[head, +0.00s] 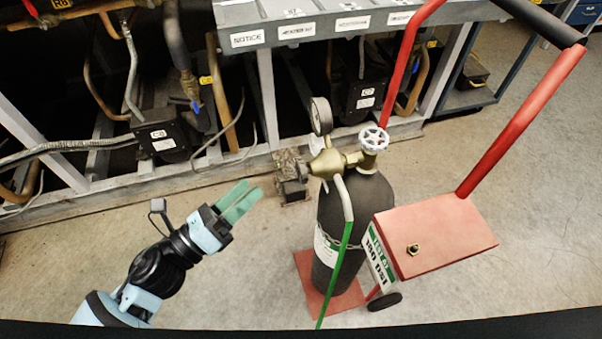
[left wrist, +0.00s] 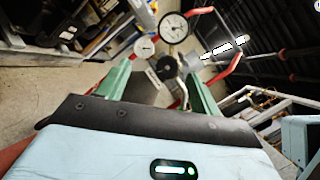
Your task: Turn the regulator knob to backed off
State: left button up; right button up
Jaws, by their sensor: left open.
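The brass regulator (head: 335,163) sits on top of a dark gas cylinder (head: 338,220), with a round gauge (head: 321,116) standing above it. A white valve handwheel (head: 374,139) is just right of the regulator. My left gripper (head: 243,200) is open and empty, left of the regulator and apart from it, its green fingers pointing towards it. In the left wrist view two white-faced gauges, a larger one (left wrist: 173,28) and a smaller one (left wrist: 144,46), show beyond the spread fingers (left wrist: 160,80).
A red hand truck (head: 520,125) with a red box (head: 435,238) stands around the cylinder's right side. A green hose (head: 340,255) hangs in front of the cylinder. The compressor rack (head: 265,95) with pipes lies behind. Floor between gripper and cylinder is clear.

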aim_at(299, 172)
pick_arm(q)
jog(key=w+d+m+g+h+b, duration=0.1)
jog(key=d+m+g, duration=0.2)
jog(key=m, duration=0.4)
jog(key=w+d+r+m+g+h+b, duration=0.1)
jog(key=d+m+g, duration=0.2)
jog(key=m, duration=0.5)
jog(key=w+d+m+g+b, duration=0.1)
jog(key=d+m+g, duration=0.2)
jog(key=m, duration=0.4)
jog(key=shift+w+r+h+b, duration=0.3)
jog(key=shift+w+h+b, duration=0.05)
jog(key=shift+w+h, duration=0.05)
jog(key=shift+x, duration=0.95)
jog(key=shift+f, duration=0.15)
jog(key=c, duration=1)
jog(key=shift+p, duration=0.3)
